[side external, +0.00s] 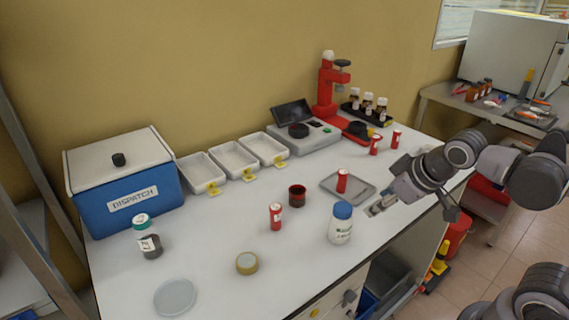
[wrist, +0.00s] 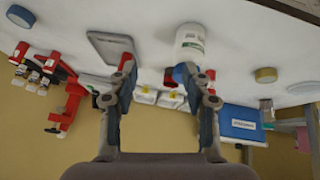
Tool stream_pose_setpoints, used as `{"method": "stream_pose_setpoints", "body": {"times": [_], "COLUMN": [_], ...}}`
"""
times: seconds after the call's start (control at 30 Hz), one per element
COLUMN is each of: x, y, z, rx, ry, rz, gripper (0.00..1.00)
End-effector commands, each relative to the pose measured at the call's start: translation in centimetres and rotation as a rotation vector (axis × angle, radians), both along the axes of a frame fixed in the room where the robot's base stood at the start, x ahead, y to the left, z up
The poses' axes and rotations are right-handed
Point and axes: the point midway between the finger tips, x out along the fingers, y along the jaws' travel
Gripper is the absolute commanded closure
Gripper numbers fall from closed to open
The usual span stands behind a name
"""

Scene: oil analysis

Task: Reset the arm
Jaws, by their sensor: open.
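My gripper (side external: 378,208) is at the right front edge of the white table, just above the surface, in the side view. In the wrist view my gripper (wrist: 158,70) has its two fingers apart with nothing held between them. A white bottle with a blue cap (side external: 340,226) stands upright to the left of my gripper; it also shows in the wrist view (wrist: 188,45), upside down and partly behind a finger.
A blue dispatch box (side external: 134,205), white trays (side external: 234,158), a scale (side external: 325,136) and a red press (side external: 325,90) line the back. A second red can (side external: 276,217), dark red jar (side external: 297,195) and tan lid (side external: 247,263) stand mid-table.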

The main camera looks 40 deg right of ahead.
Motion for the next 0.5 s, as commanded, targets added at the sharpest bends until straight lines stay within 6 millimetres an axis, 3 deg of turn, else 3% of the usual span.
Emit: {"method": "stream_pose_setpoints", "body": {"times": [0.2,0.5], "x": [-1.14,-1.15], "y": [1.23,1.32], "z": [-0.07,-0.04], "rx": [0.153,0.164], "ry": [-0.049,-0.052], "rz": [-0.099,-0.106], "gripper": [0.51,0.51]}}
